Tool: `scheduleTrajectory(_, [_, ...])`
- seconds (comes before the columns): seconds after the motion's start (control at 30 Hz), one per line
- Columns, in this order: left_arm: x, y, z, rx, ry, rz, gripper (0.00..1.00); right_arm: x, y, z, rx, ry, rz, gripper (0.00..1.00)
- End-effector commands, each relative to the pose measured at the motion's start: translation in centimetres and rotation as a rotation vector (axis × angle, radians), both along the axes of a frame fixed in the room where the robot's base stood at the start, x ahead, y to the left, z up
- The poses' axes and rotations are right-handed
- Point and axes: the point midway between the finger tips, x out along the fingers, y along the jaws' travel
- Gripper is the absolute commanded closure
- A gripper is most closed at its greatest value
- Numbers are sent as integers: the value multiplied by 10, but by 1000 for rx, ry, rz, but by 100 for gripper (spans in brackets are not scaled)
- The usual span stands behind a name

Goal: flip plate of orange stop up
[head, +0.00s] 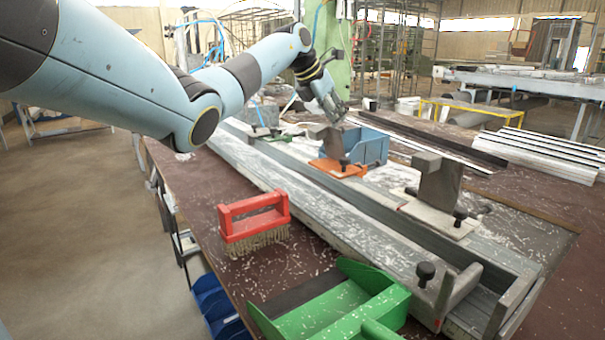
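The orange stop (338,168) sits on the long grey profile rail in the middle of the bench. Its grey plate (331,143) rises from the orange base and looks upright or slightly tilted; I cannot tell its exact angle. A dark knob stands at the base's near edge. My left gripper (336,116) comes down from above, its fingertips at or just above the plate's top edge. Contact, and whether the fingers are open or shut, is too small to tell. My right gripper is not in view.
A second stop with a pale base (436,218) and upright grey plate stands nearer on the rail. A green stop (266,135) is farther back.

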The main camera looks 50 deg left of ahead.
Motion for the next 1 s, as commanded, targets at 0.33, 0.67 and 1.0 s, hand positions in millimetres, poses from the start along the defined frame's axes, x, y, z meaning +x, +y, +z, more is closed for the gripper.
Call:
scheduleTrajectory(0.33, [9,0,-2,8,93,2,100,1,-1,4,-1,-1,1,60])
scheduleTrajectory(0.67, [13,-1,-2,11,127,2,100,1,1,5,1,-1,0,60])
scheduleTrajectory(1.0, [14,0,-2,12,138,2,100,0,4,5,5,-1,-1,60])
